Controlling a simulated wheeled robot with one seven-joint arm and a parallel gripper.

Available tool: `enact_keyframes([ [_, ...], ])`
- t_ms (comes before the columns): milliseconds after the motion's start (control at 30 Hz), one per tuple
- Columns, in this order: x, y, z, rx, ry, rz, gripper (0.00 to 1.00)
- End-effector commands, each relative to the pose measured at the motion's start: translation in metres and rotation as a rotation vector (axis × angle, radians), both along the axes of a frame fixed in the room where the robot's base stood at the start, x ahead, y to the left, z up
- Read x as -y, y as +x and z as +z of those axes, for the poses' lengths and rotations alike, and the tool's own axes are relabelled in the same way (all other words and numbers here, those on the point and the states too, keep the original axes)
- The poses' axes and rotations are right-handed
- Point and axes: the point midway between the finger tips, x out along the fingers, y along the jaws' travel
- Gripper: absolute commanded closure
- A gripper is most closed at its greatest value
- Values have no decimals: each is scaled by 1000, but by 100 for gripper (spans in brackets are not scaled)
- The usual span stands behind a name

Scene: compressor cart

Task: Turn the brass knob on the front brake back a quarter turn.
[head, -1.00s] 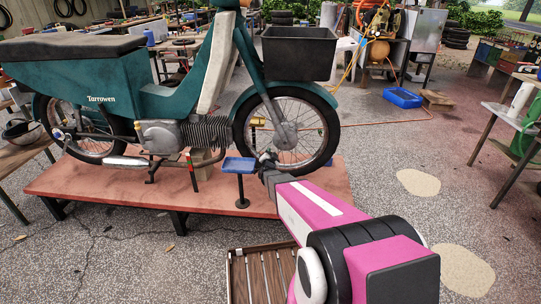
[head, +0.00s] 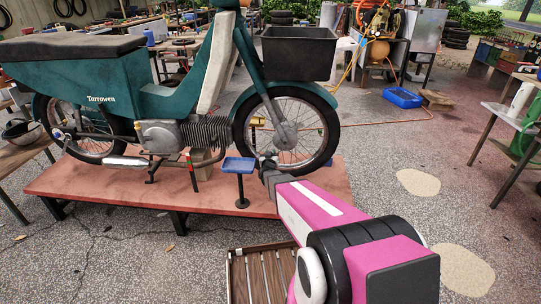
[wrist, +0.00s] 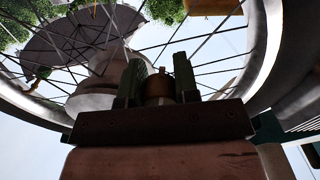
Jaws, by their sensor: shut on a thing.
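The brass knob (wrist: 158,87) shows in the wrist view between the two dark fingers of my gripper (wrist: 158,80), which is shut on it. The fingers stand on either side of the knob, and its lower part is hidden behind the gripper body. The pale front brake hub (wrist: 101,92) is beyond the fingers, with spokes around it. In the head view my gripper (head: 266,162) is at the lower left of the front wheel, below the hub (head: 284,134). The knob cannot be made out there.
The teal moped stands on a red platform (head: 110,186). The paved floor to the right is open.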

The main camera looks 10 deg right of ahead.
Motion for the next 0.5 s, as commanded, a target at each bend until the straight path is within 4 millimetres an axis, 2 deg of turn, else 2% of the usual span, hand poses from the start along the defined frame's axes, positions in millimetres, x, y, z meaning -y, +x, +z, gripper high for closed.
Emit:
enact_keyframes([
  [500, 0, -1, -1, -115, -423, 0, 95],
])
